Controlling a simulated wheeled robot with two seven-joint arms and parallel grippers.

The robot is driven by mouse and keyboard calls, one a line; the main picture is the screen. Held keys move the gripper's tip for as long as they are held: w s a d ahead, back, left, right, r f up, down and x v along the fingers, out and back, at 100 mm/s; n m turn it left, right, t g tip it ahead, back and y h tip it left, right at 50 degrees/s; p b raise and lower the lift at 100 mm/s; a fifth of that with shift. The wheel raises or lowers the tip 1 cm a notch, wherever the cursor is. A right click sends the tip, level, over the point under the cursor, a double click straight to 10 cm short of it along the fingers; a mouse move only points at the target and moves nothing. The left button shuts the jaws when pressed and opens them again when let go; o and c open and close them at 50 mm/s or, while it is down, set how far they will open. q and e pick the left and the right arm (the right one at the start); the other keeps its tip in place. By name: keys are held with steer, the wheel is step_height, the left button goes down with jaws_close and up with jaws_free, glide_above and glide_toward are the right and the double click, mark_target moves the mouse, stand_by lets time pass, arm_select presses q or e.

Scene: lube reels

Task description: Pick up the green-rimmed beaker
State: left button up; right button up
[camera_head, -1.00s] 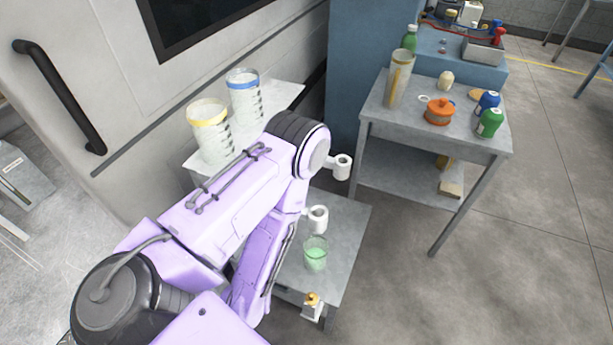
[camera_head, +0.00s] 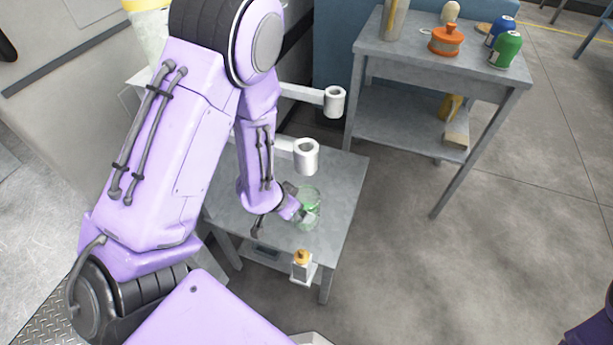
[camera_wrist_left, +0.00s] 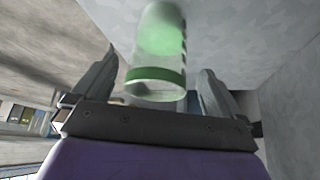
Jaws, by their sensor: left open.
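The green-rimmed beaker (camera_head: 309,208) is clear and stands on the low grey table (camera_head: 343,180), with green showing inside. It also shows in the left wrist view (camera_wrist_left: 157,62), with its green rim close to the gripper body. My left gripper (camera_head: 296,204) is open at the left side of the beaker. In the left wrist view its two fingers (camera_wrist_left: 155,82) lie to either side of the beaker, with gaps visible. Whether a finger touches the glass cannot be told. My right gripper is not in view.
Two white hollow cylinders on arms (camera_head: 306,155) (camera_head: 335,100) stick out above the low table. A taller grey table (camera_head: 480,75) holds an orange pot (camera_head: 445,40) and a green bottle (camera_head: 505,50).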

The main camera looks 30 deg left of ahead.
mark_target(314, 201)
arm_select(q)
steer(key=w+f, duration=0.1)
steer(key=w, duration=0.2)
steer(key=w+d+f, duration=0.1)
steer(key=w, duration=0.1)
steer(key=shift+w+f+b, duration=0.25)
steer(key=shift+f+b, duration=0.1)
steer(key=c, duration=1.4)
steer(key=shift+r, duration=0.1)
steer(key=shift+c, duration=0.2)
